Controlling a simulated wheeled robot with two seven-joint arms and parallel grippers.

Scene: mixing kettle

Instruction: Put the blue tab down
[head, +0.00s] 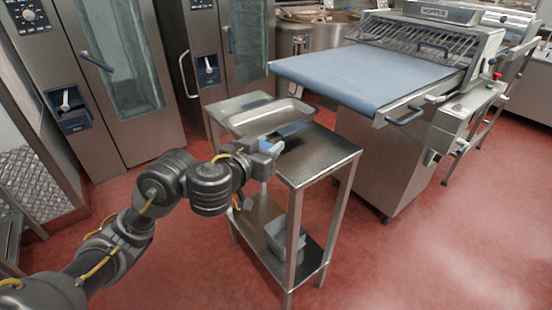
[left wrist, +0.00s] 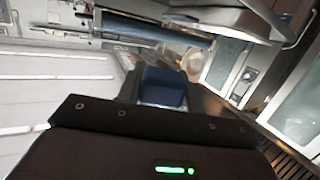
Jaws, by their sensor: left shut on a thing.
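My left gripper (head: 266,150) is shut on a small blue tab (head: 270,146). It holds the tab over the left part of the steel table (head: 325,158), in front of the shallow metal tray. In the left wrist view the tab (left wrist: 162,88) shows dark blue at the gripper's tip. I cannot tell whether the tab touches the tabletop. My right gripper is in neither view.
The shallow metal tray (head: 262,112) sits on the back of the table, with a flat dark-blue patch (head: 292,128) just in front of it. The tabletop's right front is bare. A grey bin (head: 283,240) stands on the lower shelf. A machine with a blue belt (head: 360,75) stands behind.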

